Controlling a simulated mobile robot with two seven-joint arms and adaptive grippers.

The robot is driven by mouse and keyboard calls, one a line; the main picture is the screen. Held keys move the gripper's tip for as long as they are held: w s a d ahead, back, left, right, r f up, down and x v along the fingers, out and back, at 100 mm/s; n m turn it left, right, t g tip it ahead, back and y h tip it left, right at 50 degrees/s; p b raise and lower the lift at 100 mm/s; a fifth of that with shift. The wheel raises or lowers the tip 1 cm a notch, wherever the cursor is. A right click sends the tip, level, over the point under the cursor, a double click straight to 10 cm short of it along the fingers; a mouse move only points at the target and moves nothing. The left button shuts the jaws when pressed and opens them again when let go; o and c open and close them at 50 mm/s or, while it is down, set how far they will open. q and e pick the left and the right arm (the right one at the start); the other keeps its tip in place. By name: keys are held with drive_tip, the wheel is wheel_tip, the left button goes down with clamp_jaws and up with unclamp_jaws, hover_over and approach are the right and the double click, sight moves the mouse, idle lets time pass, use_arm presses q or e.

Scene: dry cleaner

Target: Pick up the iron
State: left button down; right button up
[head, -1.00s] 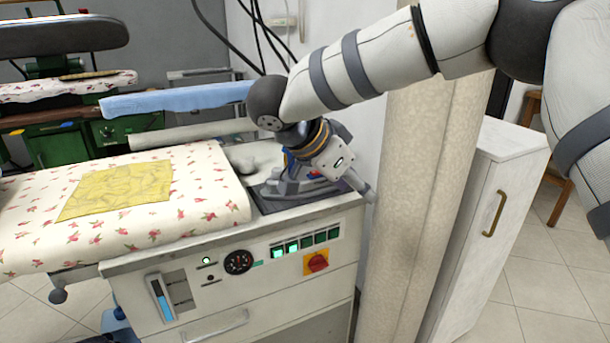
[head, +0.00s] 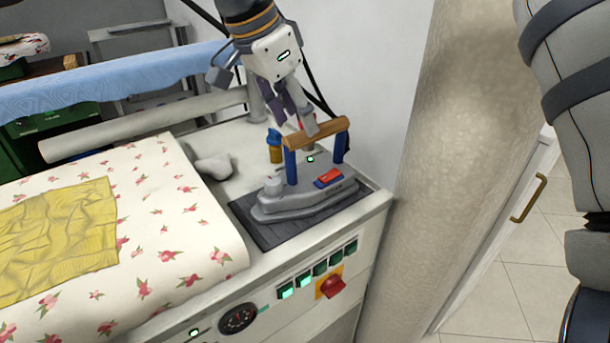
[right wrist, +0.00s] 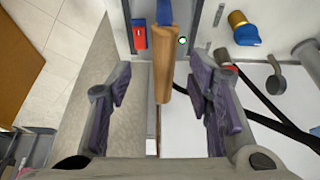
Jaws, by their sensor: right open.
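The iron (head: 300,200) stands on a dark pad (head: 258,235) at the right end of the ironing station. It has a grey body, a red switch and a wooden handle (head: 335,128) on blue posts. My right gripper (head: 295,115) is just above the handle's left end, pointing down, open and empty. In the right wrist view the handle (right wrist: 164,60) lies between the two spread fingers of the gripper (right wrist: 160,95). I cannot tell whether a finger touches it. My left gripper is not in view.
A floral padded board (head: 190,230) with a yellow cloth (head: 60,235) lies left of the iron. A beige column (head: 430,130) stands close on the right. A grey lump (head: 214,166) and a blue-and-yellow fitting (head: 274,146) are behind the iron.

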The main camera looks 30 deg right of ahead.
sight(308, 138)
drive_tip(key=x, duration=0.6)
drive_tip(key=shift+w+d+f, duration=0.25)
drive_tip(key=shift+d, duration=0.1)
clamp_jaws()
drive_tip(key=shift+r, duration=0.2)
